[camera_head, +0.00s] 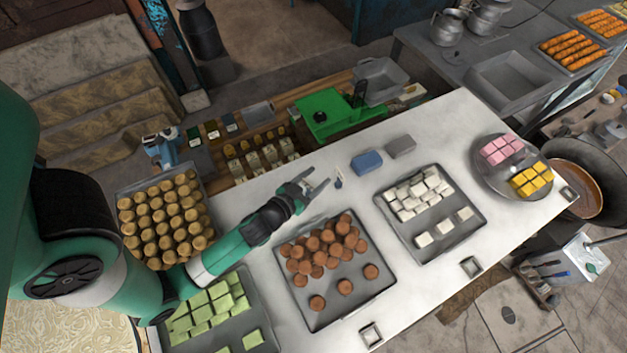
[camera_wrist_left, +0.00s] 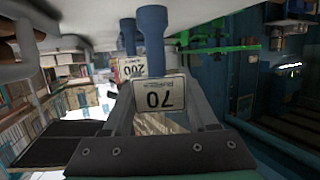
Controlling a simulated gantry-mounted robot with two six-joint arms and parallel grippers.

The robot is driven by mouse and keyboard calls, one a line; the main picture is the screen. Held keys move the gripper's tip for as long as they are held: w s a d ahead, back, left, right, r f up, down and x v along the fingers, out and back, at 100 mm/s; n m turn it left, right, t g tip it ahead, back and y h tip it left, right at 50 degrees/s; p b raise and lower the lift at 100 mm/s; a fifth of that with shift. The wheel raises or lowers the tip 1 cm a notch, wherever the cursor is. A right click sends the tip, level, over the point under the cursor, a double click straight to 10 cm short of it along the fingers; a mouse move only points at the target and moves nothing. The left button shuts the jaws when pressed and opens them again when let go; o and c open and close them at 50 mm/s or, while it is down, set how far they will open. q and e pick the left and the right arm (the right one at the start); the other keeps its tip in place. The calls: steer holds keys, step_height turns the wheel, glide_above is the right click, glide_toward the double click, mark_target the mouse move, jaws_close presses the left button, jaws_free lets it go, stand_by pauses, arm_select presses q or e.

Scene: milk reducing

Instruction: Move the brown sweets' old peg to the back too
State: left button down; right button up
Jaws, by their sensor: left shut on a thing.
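My left gripper (camera_head: 316,179) reaches over the white counter, just behind the tray of brown sweets (camera_head: 345,318). In the left wrist view its fingers stand on either side of a blue peg (camera_wrist_left: 152,30) with a white tag reading 70, and it is shut on that peg. The tag appears upside down there. A second blue peg with a tag reading 200 (camera_wrist_left: 130,67) stands beyond it. In the head view a small blue peg with a pale tag (camera_head: 338,182) shows just right of the fingertips. The held peg is hard to make out there. My right gripper is out of view.
A tray of white sweets (camera_head: 437,256) lies to the right, a tray of green sweets (camera_head: 262,315) to the left. A round plate (camera_head: 488,181) holds pink and yellow sweets.

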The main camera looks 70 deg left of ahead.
arm_select(q)
step_height(320, 180, down, 2)
steer(key=shift+d, duration=0.15)
steer(key=shift+r, duration=0.2)
steer(key=shift+f, duration=0.2)
steer(key=shift+c, duration=0.9)
jaws_free()
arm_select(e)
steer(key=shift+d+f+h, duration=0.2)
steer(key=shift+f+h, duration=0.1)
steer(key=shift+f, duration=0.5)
arm_select(q)
steer(key=shift+r, duration=0.15)
